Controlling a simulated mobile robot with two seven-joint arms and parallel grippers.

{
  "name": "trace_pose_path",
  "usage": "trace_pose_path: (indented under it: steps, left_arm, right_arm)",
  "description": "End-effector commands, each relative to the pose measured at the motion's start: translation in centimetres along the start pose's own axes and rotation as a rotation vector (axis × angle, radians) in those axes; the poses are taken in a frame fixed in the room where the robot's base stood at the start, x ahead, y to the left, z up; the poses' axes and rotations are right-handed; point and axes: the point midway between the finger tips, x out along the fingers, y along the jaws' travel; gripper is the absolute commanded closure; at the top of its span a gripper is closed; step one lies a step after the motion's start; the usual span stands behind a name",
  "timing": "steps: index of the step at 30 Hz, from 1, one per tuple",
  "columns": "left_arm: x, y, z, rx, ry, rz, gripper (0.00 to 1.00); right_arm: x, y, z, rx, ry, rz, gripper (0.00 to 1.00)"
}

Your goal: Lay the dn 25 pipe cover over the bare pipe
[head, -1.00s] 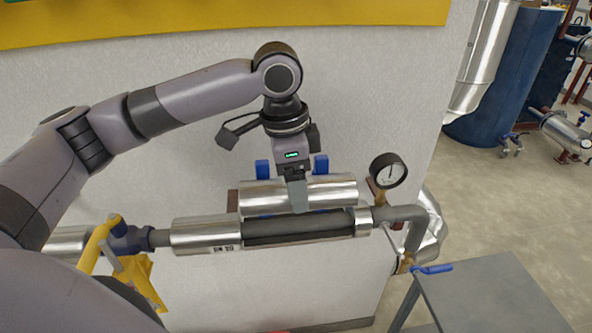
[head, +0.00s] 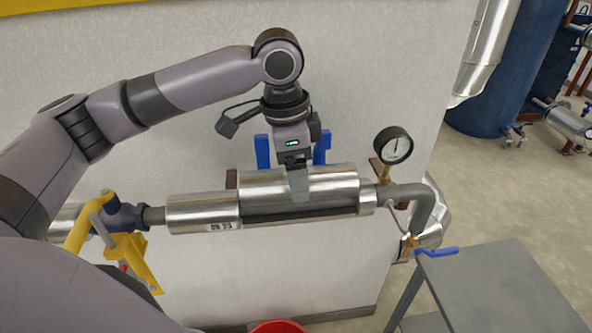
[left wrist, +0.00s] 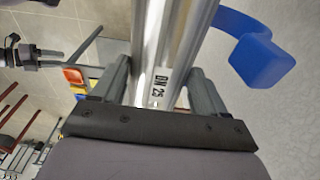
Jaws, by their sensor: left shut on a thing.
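The pipe cover (head: 335,184) is a shiny silver half-shell, held level in front of the wall and over the upper part of the bare pipe (head: 300,213). A dark strip of the pipe shows below the cover's lower edge; I cannot tell whether the cover touches it. My left gripper (head: 299,190) comes down from above and is shut on the cover. In the left wrist view, the cover (left wrist: 165,45) lies between the fingers (left wrist: 160,95) and bears the label DN 25. My right gripper is not in view.
Silver cladding marked DN 25 (head: 203,212) adjoins at the left. Blue hooks (head: 263,151) are on the wall behind. A pressure gauge (head: 394,146) stands at the right end, near a blue-handled valve (head: 437,251) and a grey table (head: 500,295). A yellow-handled valve (head: 92,220) is at left.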

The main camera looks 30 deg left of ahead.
Motion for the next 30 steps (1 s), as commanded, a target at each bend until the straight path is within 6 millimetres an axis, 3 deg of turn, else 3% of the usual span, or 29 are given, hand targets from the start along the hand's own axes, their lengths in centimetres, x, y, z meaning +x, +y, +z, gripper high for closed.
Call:
trace_pose_path:
  steps: [18, 30]
  left_arm:
    - [2.9, 0.0, 0.3, 0.0, 0.0, 0.0, 0.54]
    - [3.2, -0.1, 0.4, 0.0, 0.001, -0.001, 0.54]
  right_arm:
    - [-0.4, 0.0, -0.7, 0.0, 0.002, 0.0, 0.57]
    - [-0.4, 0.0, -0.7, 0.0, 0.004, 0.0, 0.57]
